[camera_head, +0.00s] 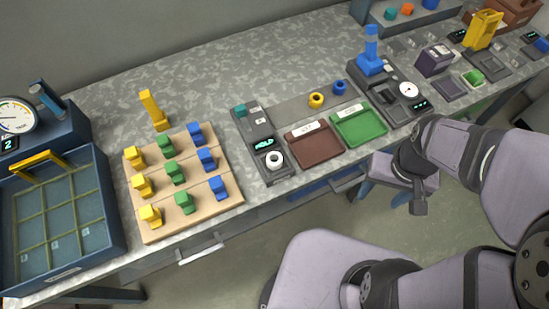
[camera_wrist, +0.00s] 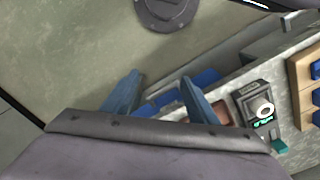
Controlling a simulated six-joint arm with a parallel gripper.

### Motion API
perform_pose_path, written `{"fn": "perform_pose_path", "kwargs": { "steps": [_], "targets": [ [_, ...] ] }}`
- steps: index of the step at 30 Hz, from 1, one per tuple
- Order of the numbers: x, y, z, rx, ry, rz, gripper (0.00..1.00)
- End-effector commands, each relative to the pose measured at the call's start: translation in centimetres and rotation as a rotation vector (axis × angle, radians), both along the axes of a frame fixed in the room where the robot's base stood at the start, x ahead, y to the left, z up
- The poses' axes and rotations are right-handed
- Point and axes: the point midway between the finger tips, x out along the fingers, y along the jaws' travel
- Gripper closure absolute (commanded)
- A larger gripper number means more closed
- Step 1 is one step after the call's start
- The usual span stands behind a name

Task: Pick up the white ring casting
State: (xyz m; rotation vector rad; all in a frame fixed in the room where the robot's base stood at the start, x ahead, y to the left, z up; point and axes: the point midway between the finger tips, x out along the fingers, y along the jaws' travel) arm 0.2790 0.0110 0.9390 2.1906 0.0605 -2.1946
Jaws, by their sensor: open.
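The white ring casting (camera_head: 275,160) sits on a dark fixture (camera_head: 270,178) with a small green-lit display, near the front edge of the bench. It also shows small at the right of the wrist view (camera_wrist: 264,110). My gripper (camera_head: 382,195) hangs in front of the bench, to the right of the ring and clear of it. In the wrist view my gripper (camera_wrist: 160,78) has its two blue fingers spread apart with nothing between them.
A brown tray (camera_head: 314,163) and a green tray (camera_head: 359,141) lie right of the fixture. A wooden board (camera_head: 235,198) with coloured blocks stands left of it. Yellow and blue rings (camera_head: 317,101) lie behind the trays. The back of the bench is largely clear.

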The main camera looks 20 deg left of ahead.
Motion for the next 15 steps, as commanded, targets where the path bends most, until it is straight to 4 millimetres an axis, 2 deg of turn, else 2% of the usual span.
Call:
{"fn": "perform_pose_path", "kwargs": {
  "steps": [5, 9, 15],
  "targets": [
    [-1.7, 3.4, 0.3, -0.01, 0.072, 0.169, 0.46],
    [-3.4, 6.9, 0.1, -0.036, 0.155, 0.356, 0.46],
    [-3.5, 12.6, -0.1, -0.07, 0.192, 0.587, 0.46]
  ]
}}
